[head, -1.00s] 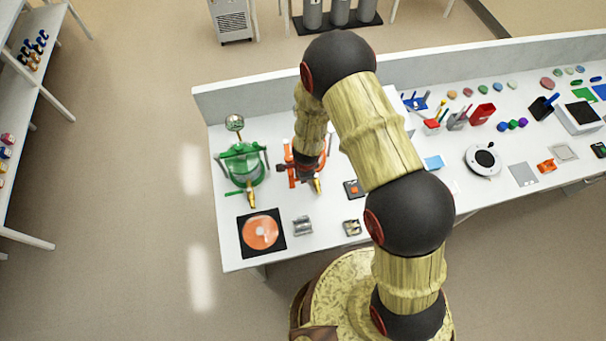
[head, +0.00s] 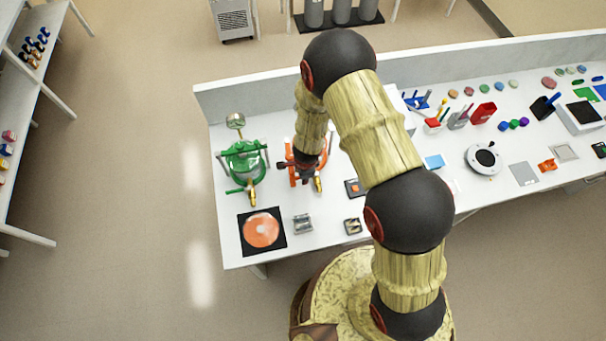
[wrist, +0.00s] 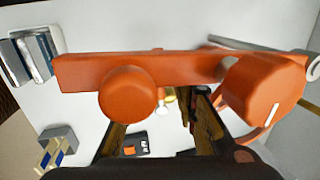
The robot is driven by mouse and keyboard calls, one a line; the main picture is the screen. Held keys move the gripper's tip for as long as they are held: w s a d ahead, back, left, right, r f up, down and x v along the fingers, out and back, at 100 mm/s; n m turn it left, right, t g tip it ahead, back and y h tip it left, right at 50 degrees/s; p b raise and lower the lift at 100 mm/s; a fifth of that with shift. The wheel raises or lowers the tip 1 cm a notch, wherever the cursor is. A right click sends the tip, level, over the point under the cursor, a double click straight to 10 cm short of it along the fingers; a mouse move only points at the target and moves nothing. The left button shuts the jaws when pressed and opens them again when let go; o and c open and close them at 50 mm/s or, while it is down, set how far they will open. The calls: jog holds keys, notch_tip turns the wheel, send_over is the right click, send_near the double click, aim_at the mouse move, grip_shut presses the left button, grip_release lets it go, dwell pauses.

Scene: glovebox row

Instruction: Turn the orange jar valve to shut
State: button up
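The orange jar (head: 294,174) stands on the bench, mostly hidden under my arm and gripper in the head view. A brass fitting (head: 318,185) sticks out at its front. In the wrist view an orange bar (wrist: 185,68) crosses close to the camera. A round orange knob (wrist: 128,94) is on it, and a larger orange knob (wrist: 262,88) with a white mark is at its right. I cannot tell which part is the valve handle. My gripper (wrist: 160,108) has its two dark fingers apart below the bar; it is over the jar in the head view (head: 306,172). No firm grip shows.
A green jar (head: 243,160) with a clamp stands close to the left. A black mat with an orange disc (head: 261,231), a metal block (head: 303,224) and small parts lie in front. The bench's back wall (head: 230,99) is behind. Many small items fill the right side.

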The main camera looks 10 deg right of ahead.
jog(key=shift+r, duration=0.1)
notch_tip(320, 180, up, 7)
jog(key=s, duration=0.1)
jog(key=shift+s, duration=0.2)
dwell(0.4)
jog(key=shift+d, duration=0.1)
dwell(0.8)
